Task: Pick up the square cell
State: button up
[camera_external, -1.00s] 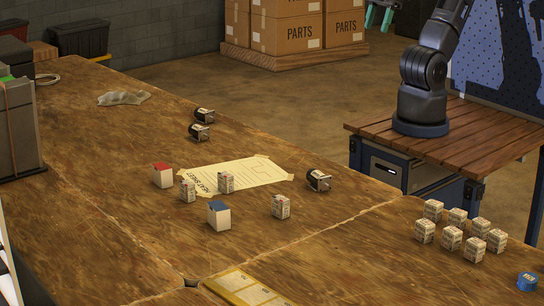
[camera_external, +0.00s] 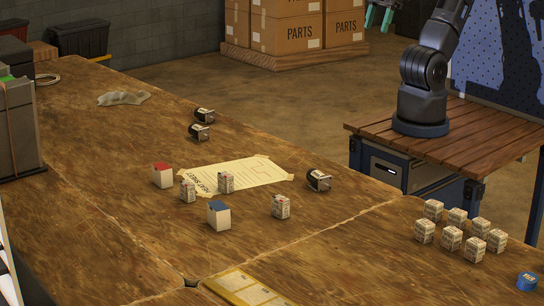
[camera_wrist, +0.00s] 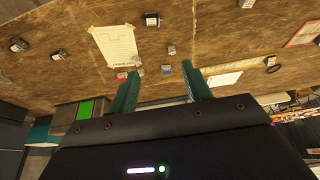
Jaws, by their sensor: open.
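Several small printed block-shaped cells stand on the wooden bench: one on the paper sheet (camera_external: 226,182), one left of it (camera_external: 187,190), and one to the right (camera_external: 280,206). A group of similar blocks (camera_external: 451,238) stands at the right. Two larger white boxes stand near the sheet, one red-topped (camera_external: 163,176) and one blue-topped (camera_external: 219,216). Several dark cylindrical parts lie around, one at right (camera_external: 318,180). I cannot tell which is called the square cell. My gripper (camera_external: 381,15) is open and empty, high above the floor, far from the bench items. Its green fingers (camera_wrist: 158,70) show in the wrist view.
The paper sheet (camera_external: 250,174) lies taped on the bench (camera_external: 110,185). A grey rag (camera_external: 123,98) lies toward the back left. A yellow tray-like item (camera_external: 240,288) is at the front, and a blue round item (camera_external: 527,281) at the right. Bare bench lies between.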

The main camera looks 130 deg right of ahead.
aim_at(283, 199)
jog(key=shift+o, duration=0.8)
jog(key=w+a+f+n+g+h, duration=0.25)
jog(key=w+f+n, duration=0.3)
jog(key=w, duration=0.65)
jog(key=w+a+f+n+g+h, duration=0.1)
jog(key=w+f+n+g+h, duration=0.25)
jog(key=w+f, duration=0.6)
jog(key=w+a+f+n+t+h, duration=0.1)
jog(key=w+a+f+n+h, duration=0.1)
jog(key=w+f, duration=0.3)
jog(key=w+a+f+n+t+h, duration=0.1)
jog(key=w+a+f+n+h, duration=0.2)
jog(key=f, duration=0.7)
jog(key=w+a+f+n+t+h, duration=0.2)
jog(key=w+a+f+n, duration=0.4)
jog(key=w+f, duration=0.1)
jog(key=shift+w+a+f+h, duration=0.15)
jog(key=shift+f+h, duration=0.25)
jog(key=shift+f, duration=0.35)
jog(key=shift+x, duration=5.4)
jog(key=shift+f, duration=0.1)
jog(key=c, duration=1.2)
